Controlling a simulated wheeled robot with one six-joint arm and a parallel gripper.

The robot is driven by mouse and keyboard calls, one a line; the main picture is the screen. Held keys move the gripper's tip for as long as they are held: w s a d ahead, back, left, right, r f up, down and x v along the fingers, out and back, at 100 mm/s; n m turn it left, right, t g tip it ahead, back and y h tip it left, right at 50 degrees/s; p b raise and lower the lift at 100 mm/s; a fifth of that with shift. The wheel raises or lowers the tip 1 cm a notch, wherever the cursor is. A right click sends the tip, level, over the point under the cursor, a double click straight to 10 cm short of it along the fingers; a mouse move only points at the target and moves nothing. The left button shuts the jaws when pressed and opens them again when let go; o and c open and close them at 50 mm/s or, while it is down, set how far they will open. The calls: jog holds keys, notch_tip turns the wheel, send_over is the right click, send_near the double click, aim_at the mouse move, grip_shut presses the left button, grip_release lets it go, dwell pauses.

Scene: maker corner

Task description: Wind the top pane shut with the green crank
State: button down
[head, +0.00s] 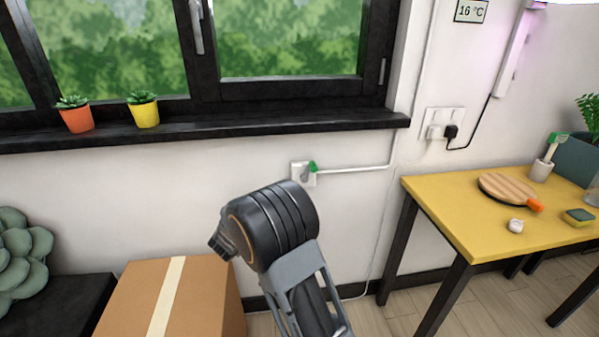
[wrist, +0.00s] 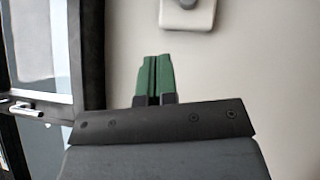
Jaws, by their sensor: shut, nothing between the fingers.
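The green crank (head: 313,166) sits on a small white wall plate (head: 303,178) below the window sill. Its short grey arm angles up to the right to the green knob. In the wrist view the lower part of a white plate with a grey hub (wrist: 187,3) shows at the top edge; no green knob shows there. My gripper (wrist: 153,58) has green fingertips, closed together and empty, apart from the plate and below it in the picture. In the head view my own wrist hides the fingers. The top pane is out of view.
A black sill (head: 250,125) with an orange pot (head: 77,119) and a yellow pot (head: 145,114) runs above. A cardboard box (head: 205,300) stands at lower left. A yellow table (head: 460,220) stands right. The wall around the plate looks clear.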

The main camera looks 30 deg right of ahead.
jog(key=g+b, duration=0.1)
jog(key=b, duration=0.1)
send_near(303, 175)
jog(key=d+r, duration=0.3)
jog(key=r, duration=0.1)
jog(key=shift+s+d+r+h, duration=0.2)
jog(key=shift+s+d, duration=0.1)
jog(key=shift+d, duration=0.5)
jog(key=shift+s+d+r+h, duration=0.1)
jog(key=shift+s+d+r, duration=0.15)
jog(key=shift+d, duration=0.55)
